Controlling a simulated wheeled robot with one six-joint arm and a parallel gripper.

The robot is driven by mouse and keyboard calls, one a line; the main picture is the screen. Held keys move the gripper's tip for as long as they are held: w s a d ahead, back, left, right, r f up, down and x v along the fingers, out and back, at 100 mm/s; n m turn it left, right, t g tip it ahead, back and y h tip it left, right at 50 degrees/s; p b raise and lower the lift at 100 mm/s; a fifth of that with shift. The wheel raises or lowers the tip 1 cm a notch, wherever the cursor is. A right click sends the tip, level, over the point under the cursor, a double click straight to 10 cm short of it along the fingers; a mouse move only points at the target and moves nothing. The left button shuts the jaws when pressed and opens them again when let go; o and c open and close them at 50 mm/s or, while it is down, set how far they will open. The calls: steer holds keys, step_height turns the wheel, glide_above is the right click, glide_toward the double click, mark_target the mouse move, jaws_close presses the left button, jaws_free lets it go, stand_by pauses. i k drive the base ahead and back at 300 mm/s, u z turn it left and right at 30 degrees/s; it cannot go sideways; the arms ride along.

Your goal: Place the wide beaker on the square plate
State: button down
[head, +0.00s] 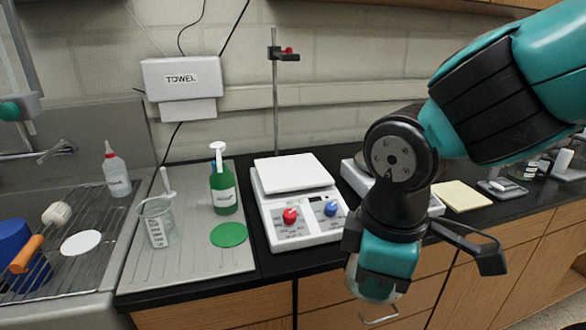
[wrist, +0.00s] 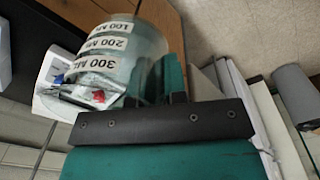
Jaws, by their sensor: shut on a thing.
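The wide beaker (head: 370,290) is clear glass and mostly hidden behind my gripper (head: 385,275) in the head view. The wrist view shows the beaker (wrist: 125,55) larger, with 100, 200 and 300 ML labels, between the fingers of my gripper (wrist: 165,85). My gripper is shut on it and holds it in the air in front of the counter edge. The square plate (head: 293,172) is white and bare. It tops a white hotplate unit with red and blue knobs, to the left of and behind my gripper.
Another beaker (head: 157,225) stands on the drainboard (head: 185,262) at left, near a green bottle (head: 223,190) and a green disc (head: 229,235). A stand rod (head: 275,100) rises behind the plate. A second white device (head: 355,175) sits behind my arm.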

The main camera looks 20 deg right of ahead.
mark_target(292, 170)
steer(key=i, duration=0.9)
